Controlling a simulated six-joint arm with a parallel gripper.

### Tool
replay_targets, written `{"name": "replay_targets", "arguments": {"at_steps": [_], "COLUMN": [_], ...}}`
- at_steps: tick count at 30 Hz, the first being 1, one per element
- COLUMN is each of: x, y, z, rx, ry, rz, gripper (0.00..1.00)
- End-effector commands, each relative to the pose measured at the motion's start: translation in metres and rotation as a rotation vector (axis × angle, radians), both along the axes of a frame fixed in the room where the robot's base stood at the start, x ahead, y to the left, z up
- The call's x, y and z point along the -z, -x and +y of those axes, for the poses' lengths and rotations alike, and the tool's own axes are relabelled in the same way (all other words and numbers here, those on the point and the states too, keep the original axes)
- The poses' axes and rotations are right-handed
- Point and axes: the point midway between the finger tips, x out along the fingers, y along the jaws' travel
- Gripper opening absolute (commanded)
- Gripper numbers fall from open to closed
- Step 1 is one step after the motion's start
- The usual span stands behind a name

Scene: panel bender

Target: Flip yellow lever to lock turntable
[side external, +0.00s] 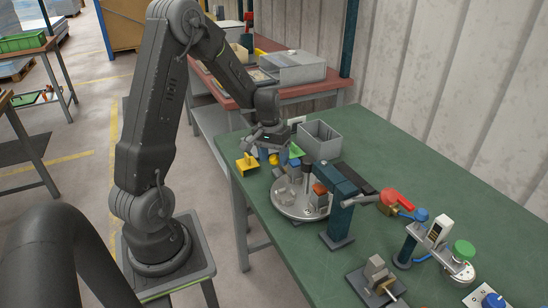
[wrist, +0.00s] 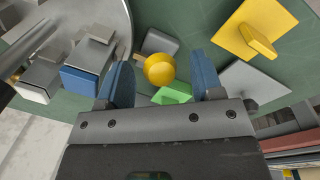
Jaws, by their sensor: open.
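The yellow lever shows as a round yellow knob (wrist: 159,69) beside a small grey block (wrist: 160,43) in the wrist view. In the side view the knob (side external: 273,160) is small and partly hidden under my gripper. My gripper (wrist: 160,72) is open, with its two blue fingers on either side of the knob in the picture. I cannot tell whether they touch it. In the side view my gripper (side external: 273,153) is low over the bench, beside the turntable (side external: 287,208). The round metal turntable also shows at the upper left of the wrist view (wrist: 112,12) and carries several blocks.
A yellow plate with an upright tab (wrist: 250,28) and a green piece (wrist: 174,93) lie close to my fingers. A grey bin (side external: 320,141) stands behind. A dark blue post with an arm (side external: 338,215) rises beside the turntable. A red-handled tool (side external: 393,200) is further right.

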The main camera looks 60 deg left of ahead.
Motion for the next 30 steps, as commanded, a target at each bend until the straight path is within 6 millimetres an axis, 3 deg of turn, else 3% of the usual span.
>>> {"name": "replay_targets", "arguments": {"at_steps": [11,30], "x": [0.0046,0.0041], "y": [-0.0003,-0.0004], "z": [-0.0006,-0.0004], "rx": [0.000,-0.001], "ry": [0.000,0.000], "rz": [0.000,0.000], "gripper": [0.58,0.00]}}
